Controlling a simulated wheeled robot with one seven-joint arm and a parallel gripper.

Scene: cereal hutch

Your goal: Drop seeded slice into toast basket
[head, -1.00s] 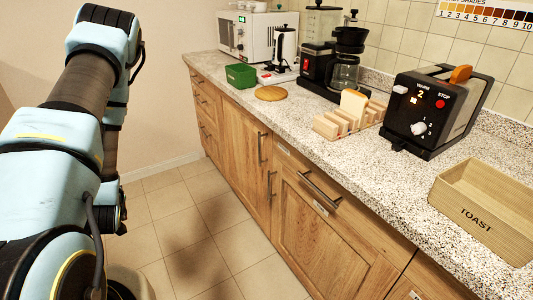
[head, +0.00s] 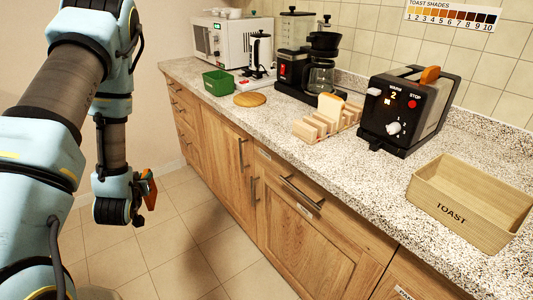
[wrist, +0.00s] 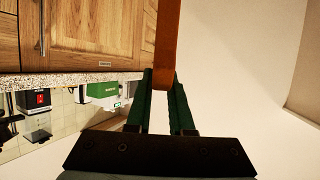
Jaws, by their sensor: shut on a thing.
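A brown slice (head: 149,187) is held at the end of my arm, over the floor in front of the cabinets. In the wrist view the slice (wrist: 167,42) shows edge-on as a brown strip between the green fingers of my gripper (wrist: 163,85), which is shut on it. Seeds cannot be made out. The wooden toast basket (head: 463,216), marked TOAST, stands at the right end of the counter, far from my gripper. Its visible inside looks empty.
A black toaster (head: 405,112) with an orange-brown piece on top stands left of the basket. A wooden rack (head: 318,125) holds a pale slice. A coffee maker (head: 320,70), round board (head: 250,99) and green tub (head: 217,82) stand farther left. Floor before the cabinets is clear.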

